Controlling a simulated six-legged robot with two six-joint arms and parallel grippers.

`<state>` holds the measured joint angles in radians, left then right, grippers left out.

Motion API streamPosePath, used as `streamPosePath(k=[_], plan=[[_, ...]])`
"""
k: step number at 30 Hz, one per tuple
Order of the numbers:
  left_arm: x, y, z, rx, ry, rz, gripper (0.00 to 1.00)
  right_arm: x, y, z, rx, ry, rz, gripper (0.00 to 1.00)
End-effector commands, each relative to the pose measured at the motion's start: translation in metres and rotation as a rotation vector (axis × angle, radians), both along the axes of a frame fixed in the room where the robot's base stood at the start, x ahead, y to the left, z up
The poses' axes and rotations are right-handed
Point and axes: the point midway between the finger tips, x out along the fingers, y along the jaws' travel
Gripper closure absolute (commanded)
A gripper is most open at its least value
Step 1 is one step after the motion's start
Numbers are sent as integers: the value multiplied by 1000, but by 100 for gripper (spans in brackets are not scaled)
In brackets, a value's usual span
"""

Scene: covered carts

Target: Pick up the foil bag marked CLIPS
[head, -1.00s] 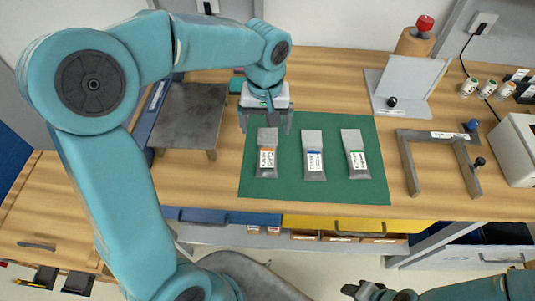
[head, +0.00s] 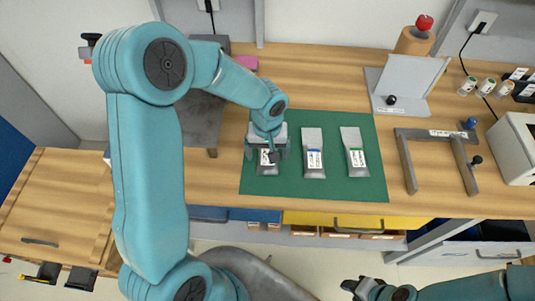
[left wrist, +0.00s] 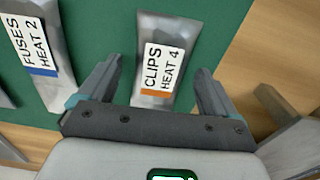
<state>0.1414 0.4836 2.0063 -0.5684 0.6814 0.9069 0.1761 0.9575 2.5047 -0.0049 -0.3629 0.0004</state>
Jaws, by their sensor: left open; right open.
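The foil bag marked CLIPS (left wrist: 166,55) lies on the green mat (head: 338,193), with an orange stripe below its label in the left wrist view. In the head view its lower part (head: 268,170) shows beneath my left gripper (head: 267,158), which covers the rest. My left gripper is open. In the left wrist view its two fingers (left wrist: 158,95) stand one on each side of the bag's striped end, apart from it. My right gripper (head: 360,286) is open and empty at the bottom of the head view, away from the mat.
A foil bag marked FUSES (left wrist: 40,55) with a blue stripe lies beside the CLIPS bag; it also shows in the head view (head: 313,142). A green-striped bag (head: 354,150) lies further right. A grey metal frame (head: 437,137) stands right of the mat.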

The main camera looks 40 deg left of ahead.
Motion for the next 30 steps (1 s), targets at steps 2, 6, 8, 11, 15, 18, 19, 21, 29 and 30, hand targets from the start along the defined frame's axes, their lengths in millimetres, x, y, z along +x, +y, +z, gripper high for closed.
streamPosePath(k=[2, 6, 8, 11, 15, 18, 19, 21, 29, 30], plan=[[0, 0, 0, 0, 0, 0, 8, 0, 0, 0, 0, 0, 0, 57], [0, 0, 0, 0, 0, 0, 48, 0, 0, 0, 0, 0, 0, 57], [0, 0, 0, 0, 0, 0, 67, 0, 0, 0, 0, 0, 0, 57], [0, 0, 0, 0, 0, 0, 70, 0, 0, 0, 0, 0, 0, 57], [0, 0, 1, 0, 0, 0, 70, 0, 0, 0, 0, 0, 0, 57], [0, 0, 3, 1, -1, 0, 70, 0, 0, 0, 0, 0, 0, 57], [1, 0, 4, 1, -2, 0, 70, 0, 0, 0, 0, 0, 0, 57], [1, 0, 10, 2, -2, 1, 70, 0, 0, -1, 0, 0, 0, 57], [2, 0, 64, 0, -11, 1, 70, 0, 0, -4, 0, 0, 0, 57], [2, 0, 77, 0, -9, 1, 70, 0, 0, -5, 0, 0, 0, 57]])
